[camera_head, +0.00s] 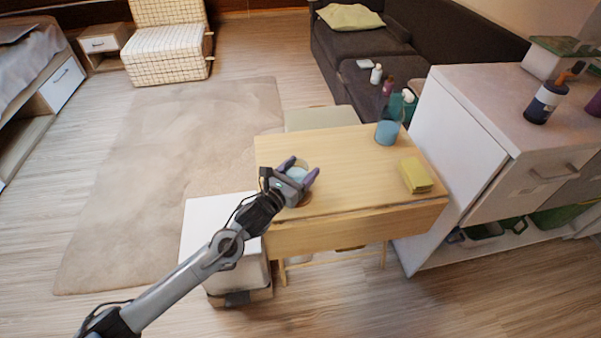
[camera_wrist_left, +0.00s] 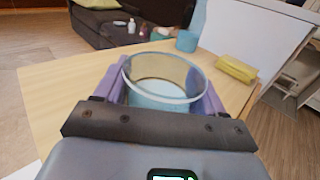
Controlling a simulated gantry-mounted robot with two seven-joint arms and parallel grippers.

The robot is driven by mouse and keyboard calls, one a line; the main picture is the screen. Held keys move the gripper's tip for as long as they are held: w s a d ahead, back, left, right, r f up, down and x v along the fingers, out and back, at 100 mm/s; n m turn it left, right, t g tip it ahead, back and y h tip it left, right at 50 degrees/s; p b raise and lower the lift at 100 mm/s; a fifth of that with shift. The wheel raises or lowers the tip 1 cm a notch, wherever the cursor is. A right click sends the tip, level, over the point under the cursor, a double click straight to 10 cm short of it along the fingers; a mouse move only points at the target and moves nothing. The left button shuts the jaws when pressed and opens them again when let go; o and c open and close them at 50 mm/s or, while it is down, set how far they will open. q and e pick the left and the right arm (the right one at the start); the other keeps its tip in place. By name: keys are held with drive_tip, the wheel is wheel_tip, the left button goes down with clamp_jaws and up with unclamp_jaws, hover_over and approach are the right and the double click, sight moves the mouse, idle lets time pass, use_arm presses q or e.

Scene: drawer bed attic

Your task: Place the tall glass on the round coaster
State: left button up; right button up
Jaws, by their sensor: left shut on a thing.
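The tall glass (camera_head: 297,172) is clear and bluish, and it is over the near left part of the wooden table (camera_head: 345,160). My left gripper (camera_head: 296,176) is shut on it, with purple fingers on either side. In the left wrist view the glass (camera_wrist_left: 162,80) stands between the fingers, its open rim facing up; its base is hidden by the gripper. A small brown curved edge (camera_head: 305,202) shows just under the gripper and may be the round coaster; most of it is hidden. I cannot tell whether the glass touches it. My right gripper is not in view.
A blue cup (camera_head: 386,133) stands at the table's back right, and a yellow block (camera_head: 415,175) lies near its right edge. A white cabinet (camera_head: 455,130) stands close on the right, and a white bin (camera_head: 205,225) at the left. The table's middle is clear.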

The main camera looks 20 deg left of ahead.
use_arm(q)
drive_tip(key=shift+r, duration=0.1)
drive_tip(key=o, duration=0.7)
drive_tip(key=shift+f, duration=0.2)
drive_tip(key=o, duration=0.4)
drive_tip(key=shift+o, duration=0.2)
